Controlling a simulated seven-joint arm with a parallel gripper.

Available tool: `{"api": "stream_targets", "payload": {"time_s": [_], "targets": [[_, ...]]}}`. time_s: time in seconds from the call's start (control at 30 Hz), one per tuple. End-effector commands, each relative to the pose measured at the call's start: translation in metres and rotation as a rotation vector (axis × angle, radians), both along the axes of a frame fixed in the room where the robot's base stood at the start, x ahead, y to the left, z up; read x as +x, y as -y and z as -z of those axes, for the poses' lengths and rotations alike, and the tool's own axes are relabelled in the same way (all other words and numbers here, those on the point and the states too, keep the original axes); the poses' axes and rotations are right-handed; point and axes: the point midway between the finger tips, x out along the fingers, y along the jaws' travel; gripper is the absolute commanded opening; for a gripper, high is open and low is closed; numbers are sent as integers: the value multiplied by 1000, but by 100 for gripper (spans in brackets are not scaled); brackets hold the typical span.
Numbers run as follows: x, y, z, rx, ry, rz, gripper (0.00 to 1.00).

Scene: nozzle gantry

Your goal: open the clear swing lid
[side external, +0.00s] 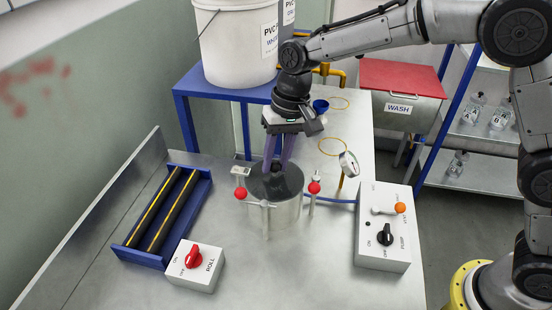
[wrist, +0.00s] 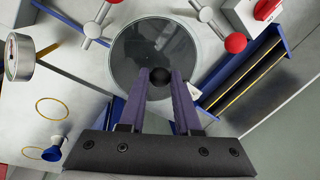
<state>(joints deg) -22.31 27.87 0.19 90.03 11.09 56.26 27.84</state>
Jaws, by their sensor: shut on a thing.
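The clear swing lid (side external: 270,184) is a round, dark see-through disc lying flat on top of a metal cylindrical pot (side external: 287,214). In the wrist view the lid (wrist: 140,48) fills the top middle. A black round knob (wrist: 160,75) stands near the lid's edge. My gripper (side external: 278,165) points down from above the lid, with its purple fingers around the knob. In the wrist view my gripper (wrist: 160,82) has a finger on each side of the knob and is shut on it. The fingers partly hide the knob in the side view.
Red-knobbed clamps (side external: 241,193) and (side external: 314,188) flank the pot. A roller tray (side external: 125,245) and ROLL switch box (side external: 196,266) stand left. A switch box with an orange-tipped lever (side external: 383,255) and a gauge (side external: 349,163) stand right. Bare table lies in front of the pot.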

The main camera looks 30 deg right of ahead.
Motion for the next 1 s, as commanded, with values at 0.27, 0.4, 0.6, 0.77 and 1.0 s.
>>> {"api": "stream_targets", "payload": {"time_s": [0.27, 0.4, 0.6, 0.77, 1.0], "targets": [[1, 1, -1, 1, 2, -8, 0], [4, 3, -1, 1, 2, -40, 0], [12, 9, -1, 1, 2, -150, 0], [22, 15, -1, 1, 2, -286, 0], [41, 22, -1, 1, 3, -515, 0]]}}
